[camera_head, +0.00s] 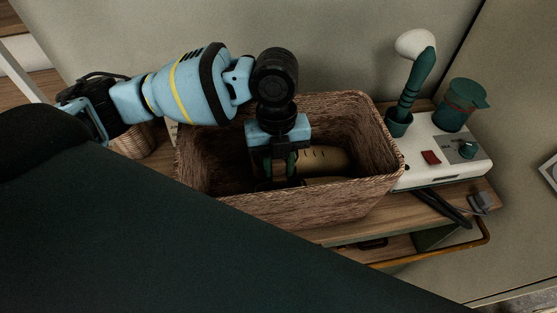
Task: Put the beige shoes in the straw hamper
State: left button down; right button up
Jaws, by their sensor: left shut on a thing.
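The straw hamper (325,204) is a brown woven box, open at the top, standing on a wooden bench. My left gripper (278,178) reaches down into it from above. It is shut on a beige shoe (322,158) inside the hamper, though its fingers hide much of the contact. A second beige piece (325,181), likely the other shoe, shows lower down, partly hidden by the hamper's front wall. Whether the held shoe touches the hamper floor cannot be told. My right gripper is not in view.
A white appliance (420,165) with a green-handled tool (412,85) and a green-lidded cup (460,103) stands right of the hamper. A small woven basket (133,142) is at the left. A wall rises close behind. My dark body covers the lower left.

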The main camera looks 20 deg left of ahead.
pick_arm(q)
jog(key=shift+f, duration=0.3)
jog(key=c, duration=1.1)
grip_release()
jog(key=r, duration=0.4)
jog(key=w+r, duration=0.1)
jog(key=r, duration=0.3)
jog(key=a+r, duration=0.1)
jog(key=r, duration=0.4)
jog(key=shift+w, duration=0.2)
